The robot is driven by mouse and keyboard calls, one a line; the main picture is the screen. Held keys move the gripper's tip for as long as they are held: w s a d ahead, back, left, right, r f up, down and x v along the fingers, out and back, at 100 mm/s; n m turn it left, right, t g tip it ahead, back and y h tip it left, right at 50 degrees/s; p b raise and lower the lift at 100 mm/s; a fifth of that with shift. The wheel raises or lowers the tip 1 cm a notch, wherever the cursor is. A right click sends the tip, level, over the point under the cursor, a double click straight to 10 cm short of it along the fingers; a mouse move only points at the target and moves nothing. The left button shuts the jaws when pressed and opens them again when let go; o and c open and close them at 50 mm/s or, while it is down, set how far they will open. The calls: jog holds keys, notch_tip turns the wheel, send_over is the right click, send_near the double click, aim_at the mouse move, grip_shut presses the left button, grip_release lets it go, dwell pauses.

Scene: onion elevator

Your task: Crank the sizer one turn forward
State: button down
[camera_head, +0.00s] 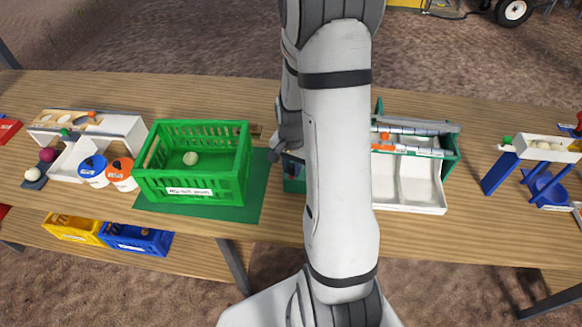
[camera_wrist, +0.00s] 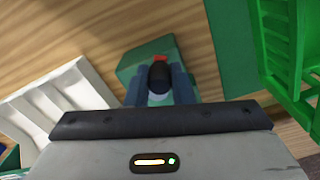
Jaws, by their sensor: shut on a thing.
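The sizer is a green-framed unit (camera_head: 450,160) with grey rollers on top and a divided white tray (camera_head: 420,185) in front. My arm hides its left part. A green block (camera_head: 293,184) shows just left of my arm, and a green block with a red mark (camera_wrist: 146,58) shows in the wrist view. My gripper (camera_wrist: 160,82) is shut on a black crank knob (camera_wrist: 159,77), with a finger on either side. In the head view, my gripper (camera_head: 284,142) is partly hidden beside my arm. The crank's arm and its exact angle are hidden.
A green crate (camera_head: 190,187) with a pale onion in it stands on a green mat (camera_head: 252,205) to the left. A blue-legged white stand (camera_head: 535,148) is at the right.

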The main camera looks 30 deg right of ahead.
jog(key=shift+w+a+r, duration=0.1)
jog(key=shift+w+a, duration=0.05)
jog(key=shift+w, duration=1.25)
